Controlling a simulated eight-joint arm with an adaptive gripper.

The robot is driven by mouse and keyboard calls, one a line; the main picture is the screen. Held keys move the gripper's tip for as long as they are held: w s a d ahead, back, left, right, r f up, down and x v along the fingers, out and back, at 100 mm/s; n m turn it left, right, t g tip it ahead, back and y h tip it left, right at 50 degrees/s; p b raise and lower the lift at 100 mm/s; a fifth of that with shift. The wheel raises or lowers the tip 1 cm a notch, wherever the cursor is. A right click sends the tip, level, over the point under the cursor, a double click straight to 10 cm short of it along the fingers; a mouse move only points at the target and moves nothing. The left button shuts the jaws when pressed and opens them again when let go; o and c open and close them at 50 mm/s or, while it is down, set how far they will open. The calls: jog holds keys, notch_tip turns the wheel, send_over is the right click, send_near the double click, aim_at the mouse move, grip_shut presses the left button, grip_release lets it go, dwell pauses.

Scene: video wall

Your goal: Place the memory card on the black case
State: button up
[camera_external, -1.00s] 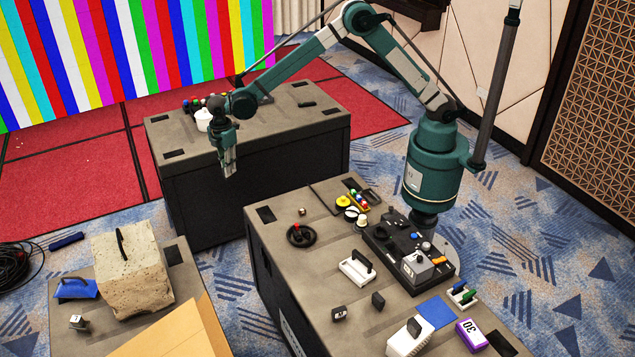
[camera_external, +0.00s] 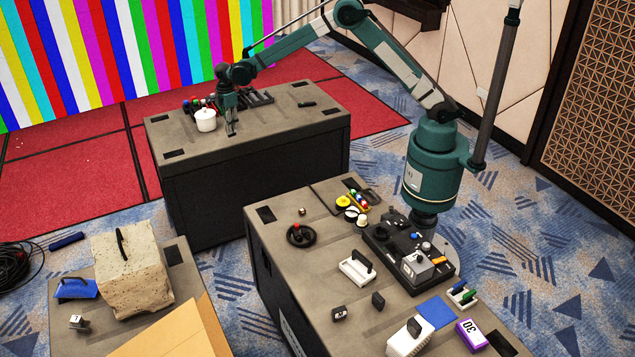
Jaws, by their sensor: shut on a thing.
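My gripper (camera_external: 231,129) points down over the near edge of the top of the far black case (camera_external: 255,180), which has a grey top and black sides. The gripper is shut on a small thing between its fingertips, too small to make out. I cannot tell whether the fingertips touch the top. I cannot pick out the memory card for certain anywhere in view.
A white pot (camera_external: 206,121) stands just left of my gripper. Behind it are small coloured items and a black rack (camera_external: 257,97). The right part of that top is mostly clear. The near case (camera_external: 285,260) carries several tools and a black control box (camera_external: 385,243).

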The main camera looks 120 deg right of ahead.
jog(key=s+d+m, duration=0.2)
jog(key=s+d, duration=1)
jog(key=d, duration=0.4)
jog(key=shift+s+d, duration=0.2)
jog(key=shift+d, duration=0.05)
jog(key=shift+f+b, duration=0.55)
jog(key=shift+f, duration=2.6)
jog(key=shift+f+b, duration=0.3)
jog(key=shift+f, duration=1.55)
jog(key=shift+f, duration=0.1)
jog(key=o, duration=0.3)
jog(key=shift+f, duration=0.1)
jog(key=o, duration=0.5)
